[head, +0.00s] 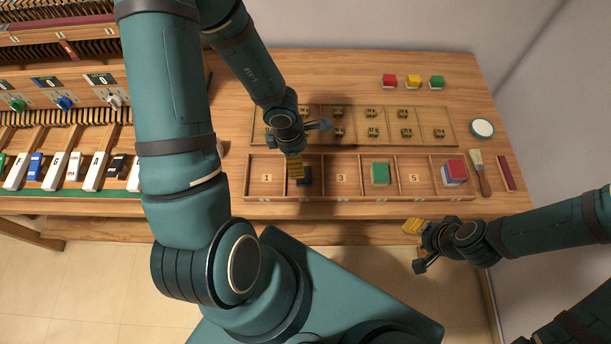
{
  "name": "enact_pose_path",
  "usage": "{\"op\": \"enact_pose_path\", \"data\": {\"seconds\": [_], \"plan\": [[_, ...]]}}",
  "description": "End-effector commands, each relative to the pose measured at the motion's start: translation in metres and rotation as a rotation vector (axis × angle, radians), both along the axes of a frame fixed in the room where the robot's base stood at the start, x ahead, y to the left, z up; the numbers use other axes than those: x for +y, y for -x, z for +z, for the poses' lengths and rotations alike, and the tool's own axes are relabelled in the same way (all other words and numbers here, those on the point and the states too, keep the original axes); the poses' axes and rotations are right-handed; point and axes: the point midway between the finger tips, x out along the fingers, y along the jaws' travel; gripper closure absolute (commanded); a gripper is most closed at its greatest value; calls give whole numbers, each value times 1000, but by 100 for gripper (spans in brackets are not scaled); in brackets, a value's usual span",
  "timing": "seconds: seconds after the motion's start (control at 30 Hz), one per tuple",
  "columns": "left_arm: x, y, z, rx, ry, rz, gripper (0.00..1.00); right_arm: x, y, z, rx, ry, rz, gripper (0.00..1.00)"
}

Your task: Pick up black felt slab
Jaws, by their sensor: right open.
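A small black slab (305,179) lies in the second compartment of the long wooden tray (262,198), partly hidden by my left gripper. My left gripper (295,168), with yellow fingertips, points down over that compartment, just left of the slab. I cannot tell whether it touches the slab or how wide its jaws are. My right gripper (415,226) is open and appears empty. It is in front of the tray's right half, near the bench's front edge, away from the slab.
The tray also holds a green block (380,174) and a red-topped stack (454,172). Behind it is a shallow rack (388,121) with small brass pieces. A brush (481,174), a white round dish (482,128) and a dark red strip (506,172) lie right. Piano keys (54,171) stand left.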

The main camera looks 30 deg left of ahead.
Motion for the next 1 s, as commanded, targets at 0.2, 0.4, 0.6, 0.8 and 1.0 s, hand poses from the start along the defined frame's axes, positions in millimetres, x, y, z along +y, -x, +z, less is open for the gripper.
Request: {"op": "enact_pose_path", "data": {"seconds": [0.2, 0.4, 0.6, 0.8, 1.0], "plan": [[-4, -2, -34, 0, 0, -3, 15, 2, -1, -34, 0, 5, -1, 53], [-6, -5, -55, 0, 0, -3, 15, 2, -1, -56, 2, 9, -1, 53], [-7, -5, -63, 0, -1, -3, 15, 3, -1, -63, 1, 11, -2, 53], [-8, -6, -69, 0, -1, -3, 15, 3, -1, -69, 2, 12, -2, 53], [-10, -9, -91, 0, 0, -3, 15, 4, 2, -90, 10, 12, 4, 53]]}}
